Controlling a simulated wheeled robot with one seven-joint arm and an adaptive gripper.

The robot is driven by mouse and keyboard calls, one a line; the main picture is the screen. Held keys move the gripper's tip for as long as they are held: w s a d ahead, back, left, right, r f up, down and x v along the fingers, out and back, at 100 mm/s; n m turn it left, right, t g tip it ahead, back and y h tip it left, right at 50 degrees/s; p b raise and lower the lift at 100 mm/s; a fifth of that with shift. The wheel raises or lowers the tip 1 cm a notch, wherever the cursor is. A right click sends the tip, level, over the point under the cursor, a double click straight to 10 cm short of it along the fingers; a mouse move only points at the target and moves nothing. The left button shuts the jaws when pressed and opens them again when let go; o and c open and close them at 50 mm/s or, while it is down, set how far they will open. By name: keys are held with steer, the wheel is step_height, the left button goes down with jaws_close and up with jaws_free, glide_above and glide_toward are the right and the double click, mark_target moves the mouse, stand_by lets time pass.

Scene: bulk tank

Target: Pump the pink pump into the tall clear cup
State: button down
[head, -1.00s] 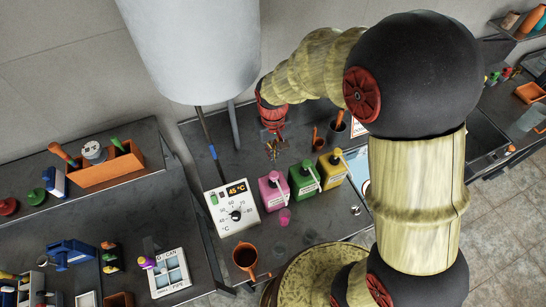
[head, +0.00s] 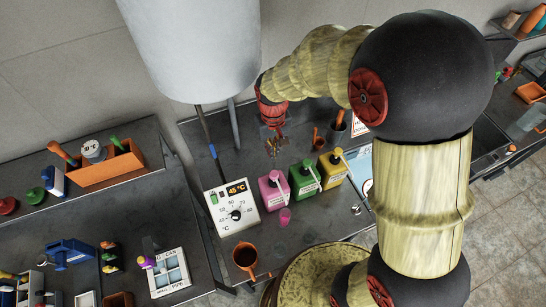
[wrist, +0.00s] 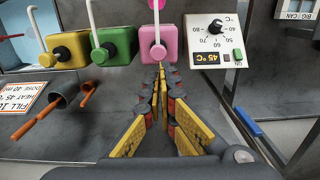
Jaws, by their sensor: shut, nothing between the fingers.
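The pink pump bottle (head: 274,192), with a pale spout, stands on the counter beside the temperature box. It also shows in the wrist view (wrist: 169,45), where the spout points away from my gripper. A small pink-looking cup (head: 285,216) stands in front of the spout. I cannot tell whether its pink is contents or wall, or whether it is the tall clear cup. My gripper (head: 275,146) is behind the pink bottle, apart from it. In the wrist view, the fingertips (wrist: 160,70) are together and empty, pointing at the bottle.
A green pump bottle (head: 305,178) and a yellow one (head: 333,168) stand right of the pink one. The temperature box (head: 233,209), reading 45 °C, is close on the left. An orange mug (head: 245,257) is at the front. Orange-handled tools (head: 318,138) stand behind the bottles.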

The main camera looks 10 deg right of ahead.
mark_target(273, 174)
steer(key=shift+a+r+b, duration=0.1)
steer(key=shift+r+b, duration=0.75)
steer(key=shift+r, duration=0.15)
step_height(273, 174, down, 14)
steer(key=shift+p, duration=1.2)
steer(key=shift+f, duration=0.1)
